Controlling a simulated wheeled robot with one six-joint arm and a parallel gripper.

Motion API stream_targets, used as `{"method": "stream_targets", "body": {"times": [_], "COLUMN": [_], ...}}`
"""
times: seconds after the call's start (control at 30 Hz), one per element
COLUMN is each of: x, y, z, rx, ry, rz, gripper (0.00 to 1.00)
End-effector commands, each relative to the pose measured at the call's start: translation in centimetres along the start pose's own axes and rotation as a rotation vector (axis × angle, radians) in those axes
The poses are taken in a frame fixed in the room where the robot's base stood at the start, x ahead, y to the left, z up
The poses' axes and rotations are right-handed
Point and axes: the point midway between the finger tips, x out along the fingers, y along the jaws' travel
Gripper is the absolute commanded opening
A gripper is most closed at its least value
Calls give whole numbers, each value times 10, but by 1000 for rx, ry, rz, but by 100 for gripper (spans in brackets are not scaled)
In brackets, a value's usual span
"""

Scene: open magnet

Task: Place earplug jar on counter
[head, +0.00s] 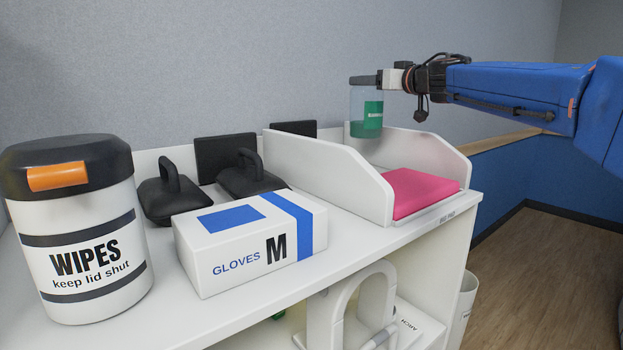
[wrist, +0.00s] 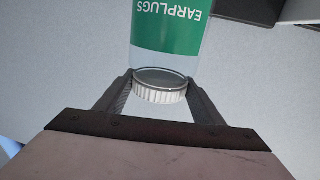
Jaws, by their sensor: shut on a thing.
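The earplug jar (head: 367,112) is a clear jar with a green label. My gripper (head: 366,80) is shut on its top end and holds it upright in the air, over the back of the white bin with the pink pad. In the wrist view the jar (wrist: 168,40) shows its label reading EARPLUGS and a ribbed white lid, with the fingers (wrist: 159,92) on both sides of the lid. The white counter (head: 345,243) lies below and to the left. The jar's exact height above the bin is hard to tell.
A WIPES tub (head: 80,235), a GLOVES box (head: 250,240) and black handled blocks (head: 250,178) stand on the counter. The white bin (head: 330,175) holds a pink pad (head: 420,190). Bare counter shows in front of the bin, right of the gloves box.

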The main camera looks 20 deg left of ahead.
Motion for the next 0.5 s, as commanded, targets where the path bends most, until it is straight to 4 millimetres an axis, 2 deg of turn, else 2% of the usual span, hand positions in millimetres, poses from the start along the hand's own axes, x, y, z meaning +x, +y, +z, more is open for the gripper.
{"method": "stream_targets", "body": {"times": [0.13,0.33,0.5], "x": [-1,-1,-1], "y": [9,9,9], "z": [9,40,56], "rx": [1,2,0], "ry": [-2,-2,-1], "rz": [10,10,10], "gripper": [7,7,7]}}
